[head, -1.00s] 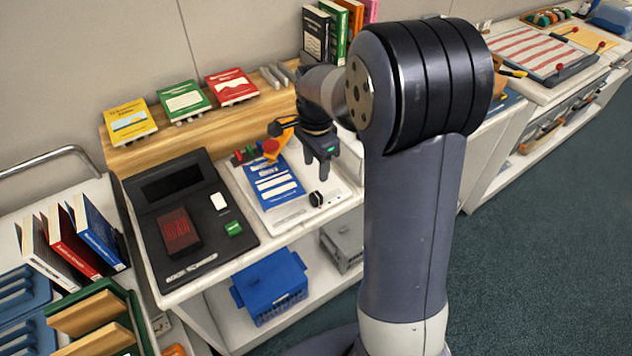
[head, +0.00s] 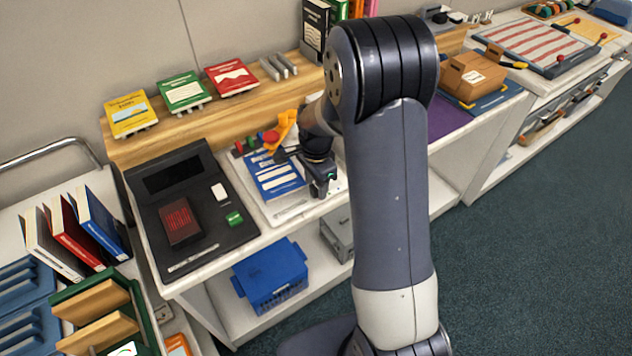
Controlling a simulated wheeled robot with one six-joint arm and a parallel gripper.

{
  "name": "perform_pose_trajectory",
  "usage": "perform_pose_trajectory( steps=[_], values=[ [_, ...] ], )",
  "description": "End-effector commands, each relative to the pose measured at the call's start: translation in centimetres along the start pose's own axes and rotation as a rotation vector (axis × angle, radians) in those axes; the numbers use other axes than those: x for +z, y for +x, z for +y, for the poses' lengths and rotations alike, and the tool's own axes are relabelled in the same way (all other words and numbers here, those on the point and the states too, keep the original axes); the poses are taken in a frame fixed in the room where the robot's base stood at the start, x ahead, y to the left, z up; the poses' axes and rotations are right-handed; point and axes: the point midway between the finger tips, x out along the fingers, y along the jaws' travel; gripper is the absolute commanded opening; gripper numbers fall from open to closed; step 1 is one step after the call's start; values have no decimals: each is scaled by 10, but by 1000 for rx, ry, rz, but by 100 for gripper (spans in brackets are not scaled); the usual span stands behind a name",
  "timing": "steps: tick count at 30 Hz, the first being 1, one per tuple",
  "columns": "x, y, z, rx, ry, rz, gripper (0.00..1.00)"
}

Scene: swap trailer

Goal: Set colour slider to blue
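The white panel (head: 256,200) stands on the counter left of my arm, with a blue book (head: 276,177) lying on it. A pale strip (head: 290,212) that looks like the slider track runs along its front edge. The black knob at the right of this strip is hidden behind my gripper now. My gripper (head: 320,194) points down at the right front of the panel, low over the knob's place. I cannot tell whether it touches the knob or whether its fingers are open or shut.
A black console (head: 192,205) with a green button (head: 234,219) is left of the panel. Red and green pieces and an orange object (head: 285,130) stand behind the book. A blue basket (head: 271,277) is on the shelf below. Bare floor lies at right.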

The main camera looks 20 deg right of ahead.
Motion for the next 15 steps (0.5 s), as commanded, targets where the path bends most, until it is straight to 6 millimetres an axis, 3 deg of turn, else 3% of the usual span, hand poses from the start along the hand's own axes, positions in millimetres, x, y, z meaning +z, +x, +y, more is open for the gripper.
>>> perform_pose_trajectory(
  steps=[15],
  values=[
    [0, 0, 0, 0, 0, 0, 5]
  ],
)
